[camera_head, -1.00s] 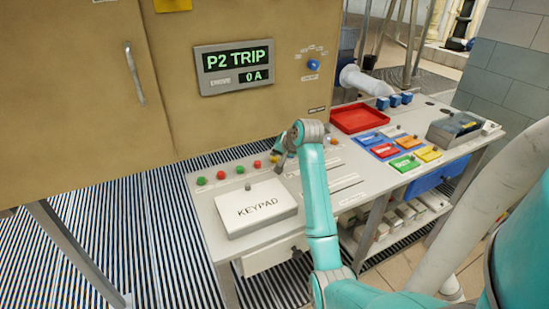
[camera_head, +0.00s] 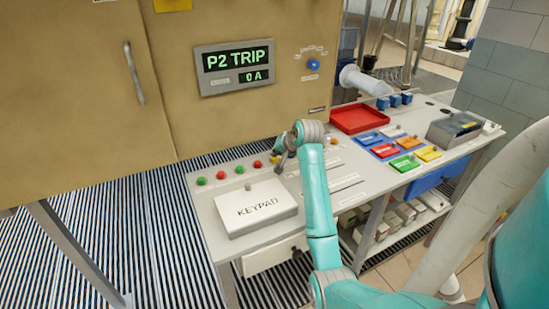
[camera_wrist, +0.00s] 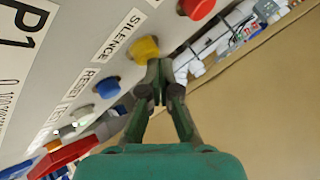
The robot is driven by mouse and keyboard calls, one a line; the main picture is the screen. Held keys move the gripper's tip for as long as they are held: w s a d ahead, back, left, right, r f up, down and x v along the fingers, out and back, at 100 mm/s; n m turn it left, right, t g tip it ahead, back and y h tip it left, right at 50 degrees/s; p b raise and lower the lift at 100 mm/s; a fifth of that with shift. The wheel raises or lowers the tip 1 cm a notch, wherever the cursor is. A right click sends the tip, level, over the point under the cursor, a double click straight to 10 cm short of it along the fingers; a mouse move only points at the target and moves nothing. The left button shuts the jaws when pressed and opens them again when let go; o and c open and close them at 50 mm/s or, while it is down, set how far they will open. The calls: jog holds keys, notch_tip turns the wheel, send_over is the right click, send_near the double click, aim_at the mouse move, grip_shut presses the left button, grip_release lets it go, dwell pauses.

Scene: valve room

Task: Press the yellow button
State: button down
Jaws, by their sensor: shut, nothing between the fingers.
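In the head view my gripper (camera_head: 282,161) is low over the bench panel, at the right end of a row of buttons. The yellow button is hidden there behind my arm.
In the wrist view a red button (camera_wrist: 197,8) and a blue button (camera_wrist: 107,88) flank the yellow one. In the head view a white keypad box (camera_head: 256,208) stands in front of the button row, and a red tray (camera_head: 360,118) lies to the right. A display (camera_head: 234,67) reads "P2 TRIP".

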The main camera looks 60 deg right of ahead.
aim_at(276, 158)
jog(key=shift+r, duration=0.65)
jog(key=shift+r, duration=0.15)
jog(key=shift+r, duration=2.4)
